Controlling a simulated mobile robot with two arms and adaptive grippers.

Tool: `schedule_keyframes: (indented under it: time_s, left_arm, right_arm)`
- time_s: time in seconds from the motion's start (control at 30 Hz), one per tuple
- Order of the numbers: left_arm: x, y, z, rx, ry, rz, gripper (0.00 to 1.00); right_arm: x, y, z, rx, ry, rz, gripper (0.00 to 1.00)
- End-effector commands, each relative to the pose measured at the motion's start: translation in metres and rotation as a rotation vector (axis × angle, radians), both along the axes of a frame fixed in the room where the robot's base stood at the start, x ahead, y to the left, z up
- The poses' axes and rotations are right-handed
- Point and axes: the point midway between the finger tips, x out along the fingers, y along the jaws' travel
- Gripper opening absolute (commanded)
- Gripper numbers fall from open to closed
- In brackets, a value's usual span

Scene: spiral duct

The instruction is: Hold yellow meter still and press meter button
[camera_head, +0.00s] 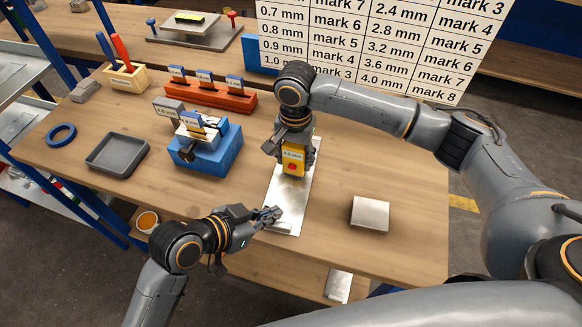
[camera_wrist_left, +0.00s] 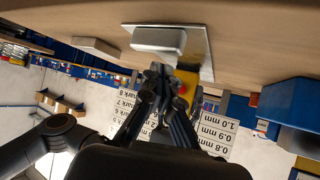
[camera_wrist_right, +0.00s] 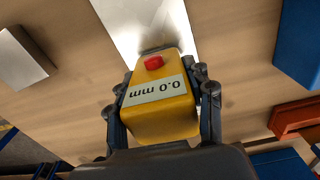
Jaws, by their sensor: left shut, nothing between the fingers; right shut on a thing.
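The yellow meter (camera_head: 294,157) stands on a bright metal plate (camera_head: 302,193) at the bench's middle. Its red button (camera_head: 292,167) faces the near side. In the right wrist view the meter (camera_wrist_right: 160,117) has a label reading 0.0 mm and the red button (camera_wrist_right: 154,62) is uncovered. My right gripper (camera_wrist_right: 160,85) is shut on the meter, one finger on each side. My left gripper (camera_head: 277,214) is shut and empty, over the near end of the plate, apart from the button. In the left wrist view its fingertips (camera_wrist_left: 158,72) are together, with part of the meter (camera_wrist_left: 188,80) behind them.
A pale block (camera_wrist_left: 160,40) lies on the plate's near end. A separate metal block (camera_head: 370,213) is to the right. A blue fixture (camera_head: 205,148), grey tray (camera_head: 116,153), orange rack (camera_head: 208,92) and blue ring (camera_head: 61,134) are left. A mark chart (camera_head: 378,42) stands behind.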

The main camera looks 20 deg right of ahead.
Motion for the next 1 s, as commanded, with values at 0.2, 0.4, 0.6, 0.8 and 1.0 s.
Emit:
schedule_keyframes:
  time_s: [0.2,0.4,0.6,0.8,1.0]
  left_arm:
    - [0.003,-0.001,0.000,0.001,-0.003,0.000,0.00]
    - [0.019,-0.011,0.001,0.000,-0.005,0.002,0.00]
    - [0.043,-0.028,0.001,0.001,-0.003,0.001,0.00]
    - [0.062,-0.041,0.000,0.002,-0.005,0.000,0.00]
    - [0.072,-0.048,0.000,0.002,-0.003,0.000,0.00]
  right_arm:
    - [0.000,0.000,0.000,0.000,0.000,0.000,0.12]
    - [0.000,0.000,0.000,0.001,0.001,0.000,0.12]
    - [0.000,0.000,0.000,0.001,0.001,0.000,0.12]
    - [0.000,0.000,0.000,0.000,0.000,0.000,0.12]
    - [0.000,0.000,0.000,0.000,0.000,0.000,0.12]
